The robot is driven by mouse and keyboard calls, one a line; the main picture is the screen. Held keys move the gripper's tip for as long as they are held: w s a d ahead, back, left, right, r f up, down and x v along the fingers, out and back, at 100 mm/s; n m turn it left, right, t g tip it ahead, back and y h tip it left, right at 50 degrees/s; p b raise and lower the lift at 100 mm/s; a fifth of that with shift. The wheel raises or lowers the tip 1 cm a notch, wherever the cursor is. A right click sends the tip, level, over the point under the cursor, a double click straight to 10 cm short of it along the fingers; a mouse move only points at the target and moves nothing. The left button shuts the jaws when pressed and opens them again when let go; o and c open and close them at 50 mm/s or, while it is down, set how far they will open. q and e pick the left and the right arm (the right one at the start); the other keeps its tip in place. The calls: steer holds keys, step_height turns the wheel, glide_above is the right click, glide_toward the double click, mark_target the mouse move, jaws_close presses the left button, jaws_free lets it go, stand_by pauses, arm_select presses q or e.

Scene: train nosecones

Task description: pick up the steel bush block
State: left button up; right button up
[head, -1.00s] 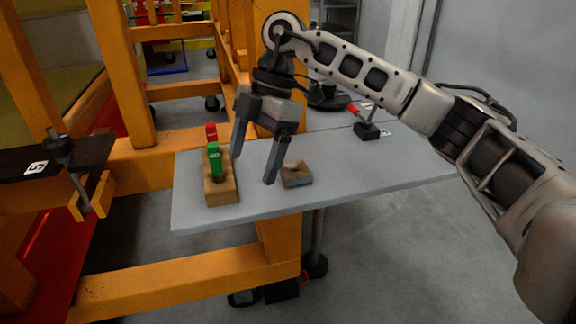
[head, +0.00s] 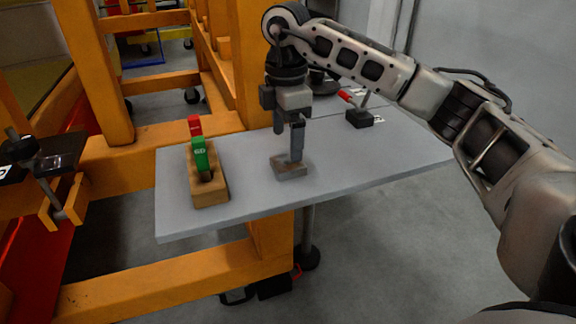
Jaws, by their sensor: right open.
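The steel bush block (head: 291,173), a small low grey-brown block, lies on the grey tabletop (head: 260,207) near its middle. My right gripper (head: 296,156) points straight down over it, with its fingers seen nearly edge-on, one behind the other. The fingertips are at the block's top, overlapping it in the picture; whether they touch it cannot be told. The right gripper is open, and the block rests on the table. My left gripper is not in view.
A wooden block (head: 209,190) holding a green-handled piece (head: 201,155) and a red-handled piece (head: 195,125) stands to the left. A black-based clamp (head: 360,118) with a red handle is at the back right. An orange frame (head: 95,70) borders the table's left.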

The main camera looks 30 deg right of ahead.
mark_target(288, 155)
step_height(288, 155, down, 5)
steer(key=shift+s+f, duration=0.1)
steer(key=shift+s, duration=0.05)
steer(key=shift+c, duration=0.3)
steer(key=c, duration=1.3)
